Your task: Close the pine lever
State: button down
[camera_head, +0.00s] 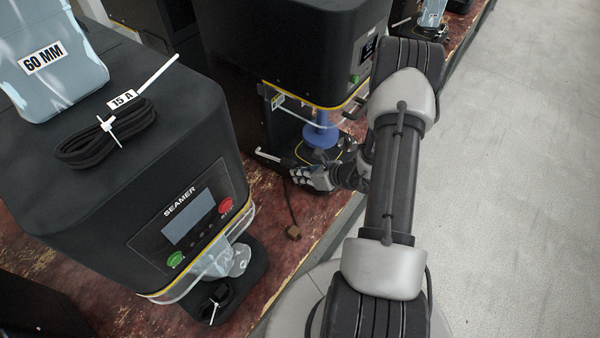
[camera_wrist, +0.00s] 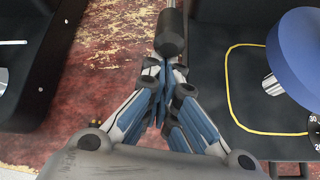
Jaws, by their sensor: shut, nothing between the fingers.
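My gripper (camera_head: 302,174) is shut and empty, low in front of the far seamer (camera_head: 290,50). A lever with a pale metal rod and a dark grip (camera_head: 276,158) sticks out at the left of that seamer's base, close to my fingertips. In the wrist view my closed fingertips (camera_wrist: 164,68) point at a black cylindrical grip (camera_wrist: 170,35). I cannot tell whether they touch it. No pine marking is readable on the lever. A small brown wooden-looking block (camera_head: 293,232) lies on the bench at the end of a dark cord.
The near seamer (camera_head: 130,170) stands left, with a coiled cable (camera_head: 105,130) and a pale blue pouch (camera_head: 50,60) on top. A blue disc (camera_head: 320,137) sits in the far seamer; it shows right in the wrist view (camera_wrist: 303,50). Worn red bench (camera_head: 270,215) lies between the machines.

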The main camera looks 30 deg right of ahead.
aim_at(290, 163)
jog(key=shift+g+h, duration=0.4)
jog(key=shift+g, duration=0.5)
jog(key=r+p, duration=0.1)
jog(key=r, duration=0.1)
jog(key=w+r+p, duration=0.1)
jog(key=r, duration=0.1)
jog(key=shift+a, duration=0.2)
jog(key=shift+w+a+r+p, duration=0.1)
jog(key=shift+w+r+p, duration=0.2)
jog(key=shift+r+p, duration=0.35)
jog(key=shift+r, duration=0.1)
